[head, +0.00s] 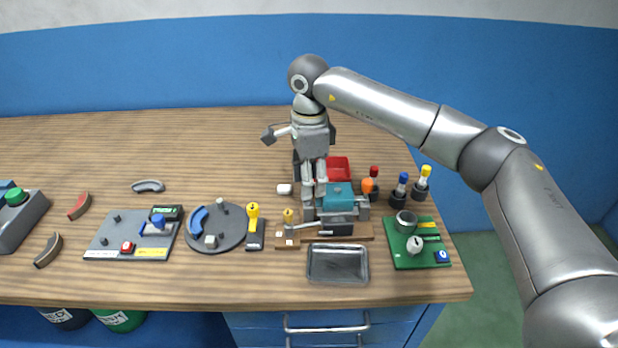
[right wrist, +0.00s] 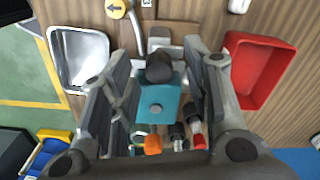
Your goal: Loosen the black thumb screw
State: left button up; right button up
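The black thumb screw (right wrist: 158,68) shows in the right wrist view as a dark round knob at the end of a teal block (right wrist: 158,103). In the head view the teal block (head: 338,195) sits on the wooden-based fixture (head: 350,231); I cannot make out the screw there behind my gripper. My right gripper (head: 314,190) points down at the fixture. In the wrist view its fingers (right wrist: 157,60) are apart, one on each side of the knob, with a visible gap on both sides. My left gripper is not in view.
A red tray (head: 339,165) lies behind the fixture and a metal tray (head: 338,262) in front. A green board (head: 418,246) and several colored-handled tools (head: 400,188) stand to the right. A lever (head: 305,225) lies left on the fixture. The back left table is clear.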

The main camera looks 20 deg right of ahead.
notch_tip(320, 180, up, 12)
dwell(0.6)
jog(key=shift+f, duration=0.1)
